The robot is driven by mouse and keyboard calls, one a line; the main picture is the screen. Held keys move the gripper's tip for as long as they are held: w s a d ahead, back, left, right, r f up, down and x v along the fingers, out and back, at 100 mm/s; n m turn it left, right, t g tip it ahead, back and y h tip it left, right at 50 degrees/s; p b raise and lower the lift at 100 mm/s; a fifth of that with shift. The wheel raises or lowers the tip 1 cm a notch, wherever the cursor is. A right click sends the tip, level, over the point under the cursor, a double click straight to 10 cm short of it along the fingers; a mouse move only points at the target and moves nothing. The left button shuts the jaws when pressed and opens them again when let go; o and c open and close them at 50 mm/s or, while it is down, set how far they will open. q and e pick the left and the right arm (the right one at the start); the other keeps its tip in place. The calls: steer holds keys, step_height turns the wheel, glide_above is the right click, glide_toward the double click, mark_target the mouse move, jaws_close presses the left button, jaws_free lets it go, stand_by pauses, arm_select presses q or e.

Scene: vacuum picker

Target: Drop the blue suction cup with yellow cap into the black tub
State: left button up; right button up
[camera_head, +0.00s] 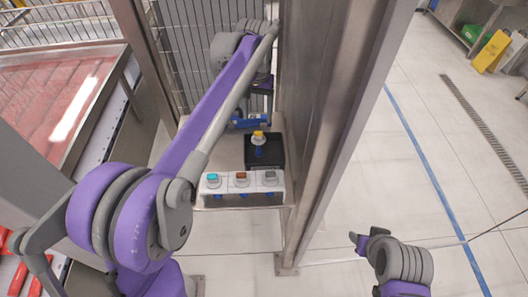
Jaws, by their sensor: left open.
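The blue suction cup with yellow cap (259,138) appears upright at the black tub (276,163). Its yellow cap shows at the tub's back edge and its blue lower part shows against the dark inside. I cannot tell whether it rests on the tub's floor. My left gripper (252,121) is open, just behind and above the yellow cap, and looks apart from it. Its fingers are small and partly unclear in this view.
A white rack (225,187) in front of the tub holds cups with teal (212,177), brown (241,176) and grey (270,176) caps. A tall metal panel (335,110) stands close on the right. A wire mesh fence (195,50) is behind. Open floor lies further right.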

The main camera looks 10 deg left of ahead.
arm_select(q)
step_height(320, 180, up, 8)
steer(key=shift+p, duration=0.35)
arm_select(e)
steer(key=shift+w+r, duration=0.3)
steer(key=shift+r, duration=0.25)
arm_select(q)
steer(key=shift+f, duration=0.1)
arm_select(e)
steer(key=shift+s, duration=0.1)
